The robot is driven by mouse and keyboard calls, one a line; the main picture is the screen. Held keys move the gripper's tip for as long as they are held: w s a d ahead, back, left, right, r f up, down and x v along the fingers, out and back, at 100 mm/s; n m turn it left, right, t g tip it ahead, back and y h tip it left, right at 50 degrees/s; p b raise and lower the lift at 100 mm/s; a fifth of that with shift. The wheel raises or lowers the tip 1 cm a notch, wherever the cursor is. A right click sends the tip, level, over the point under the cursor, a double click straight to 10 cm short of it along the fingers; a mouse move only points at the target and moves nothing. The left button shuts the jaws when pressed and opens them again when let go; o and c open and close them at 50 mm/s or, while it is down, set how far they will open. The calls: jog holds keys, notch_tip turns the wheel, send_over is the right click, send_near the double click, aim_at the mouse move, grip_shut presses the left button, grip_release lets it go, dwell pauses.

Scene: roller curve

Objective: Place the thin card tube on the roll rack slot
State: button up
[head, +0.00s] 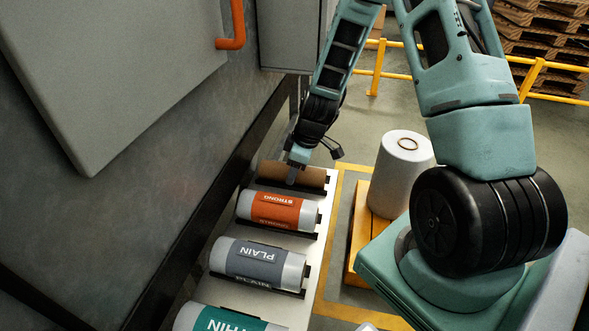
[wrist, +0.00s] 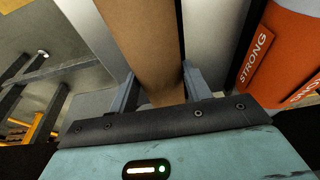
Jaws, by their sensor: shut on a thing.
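The thin card tube (head: 311,175) is plain brown and lies crosswise at the far end of the white roll rack (head: 285,240), beyond the orange-labelled roll. My gripper (head: 292,176) reaches down onto it from above, near its left part. In the wrist view the tube (wrist: 143,40) runs between the two grey fingers of my gripper (wrist: 160,92), which are shut on it. The tube looks level and at about the height of the rack's slots. Whether it rests in a slot or hangs just above cannot be told.
Nearer on the rack lie an orange STRONG roll (head: 277,211), a grey PLAIN roll (head: 260,263) and a teal THIN roll (head: 225,320). A large white roll (head: 401,174) stands on a wooden pallet (head: 361,240) at right. A grey machine wall (head: 120,180) closes the left.

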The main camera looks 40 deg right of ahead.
jog(key=shift+f, duration=0.2)
jog(key=o, duration=1.1)
jog(key=shift+r, duration=0.15)
